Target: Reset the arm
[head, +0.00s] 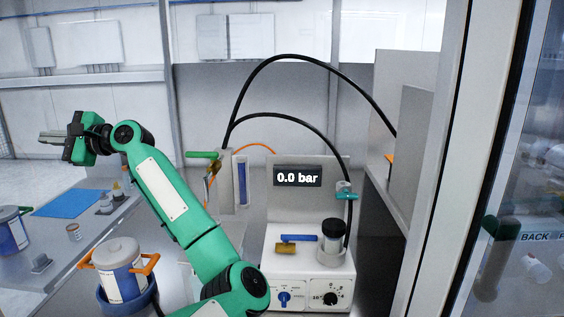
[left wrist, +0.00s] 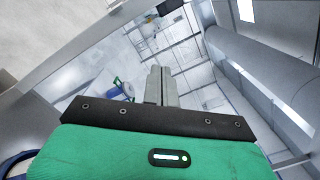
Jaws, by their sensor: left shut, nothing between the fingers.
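My left arm is green and rises from the bottom middle of the head view, bending at an elbow to the upper left. My left gripper (head: 48,137) is at the far left, raised above the bench and pointing left. Its fingers are shut together with nothing between them. In the left wrist view the closed fingers (left wrist: 160,86) point away from the green gripper body, with no object touching them. My right gripper is not in either view.
A white pot with orange handles (head: 120,268) stands in a blue holder below my left arm. A blue mat (head: 70,203) and small jars lie on the left bench. A device reading 0.0 bar (head: 297,177) stands right of my arm, with black hoses above. A pale post (head: 440,160) is at right.

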